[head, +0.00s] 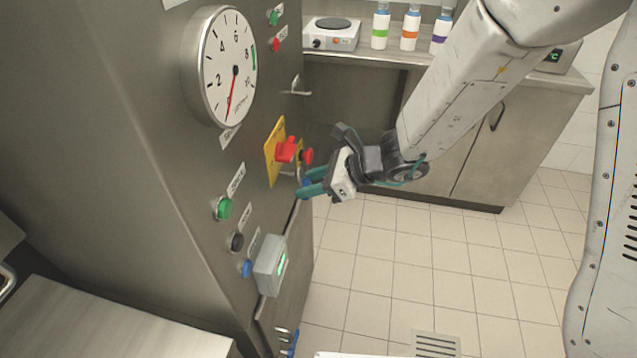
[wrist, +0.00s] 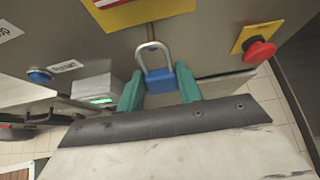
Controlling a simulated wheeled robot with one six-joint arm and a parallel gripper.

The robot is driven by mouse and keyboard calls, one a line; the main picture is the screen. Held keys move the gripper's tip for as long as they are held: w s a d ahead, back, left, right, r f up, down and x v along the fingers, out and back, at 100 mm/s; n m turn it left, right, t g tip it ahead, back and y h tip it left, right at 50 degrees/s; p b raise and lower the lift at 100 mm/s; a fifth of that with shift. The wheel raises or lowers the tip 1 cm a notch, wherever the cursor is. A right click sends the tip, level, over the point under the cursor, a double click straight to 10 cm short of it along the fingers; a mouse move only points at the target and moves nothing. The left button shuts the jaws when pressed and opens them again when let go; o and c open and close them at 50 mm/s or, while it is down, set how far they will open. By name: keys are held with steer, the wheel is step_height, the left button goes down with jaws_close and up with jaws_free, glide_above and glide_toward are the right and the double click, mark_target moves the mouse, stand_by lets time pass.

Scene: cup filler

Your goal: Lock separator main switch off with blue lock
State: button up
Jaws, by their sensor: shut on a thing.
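The blue lock (wrist: 160,80) is a padlock with a grey shackle, held between the two green fingers of my gripper (wrist: 160,88). Its shackle points toward the cabinet; whether it is open is unclear. In the head view my gripper (head: 311,186) is beside the cabinet front, just below the main switch, and mostly hides the lock. The main switch (head: 287,151) has a red handle on a yellow plate (head: 273,165). Its position is hard to tell. Only the lower part of the yellow plate (wrist: 145,14) shows in the wrist view, above the shackle. The lock appears apart from the switch.
A red mushroom button (wrist: 260,51) on a small yellow plate is to the right of the lock. A grey box with a green display (head: 270,265) sticks out below. Green (head: 223,207) and blue (head: 246,268) buttons and a gauge (head: 228,68) are nearby.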

steer(key=shift+w+a+f, duration=0.1)
steer(key=shift+a, duration=0.7)
steer(key=shift+w+a+f, duration=0.1)
steer(key=shift+a+f, duration=0.2)
steer(key=shift+a, duration=0.3)
steer(key=o, duration=1.2)
steer(key=shift+d, duration=0.1)
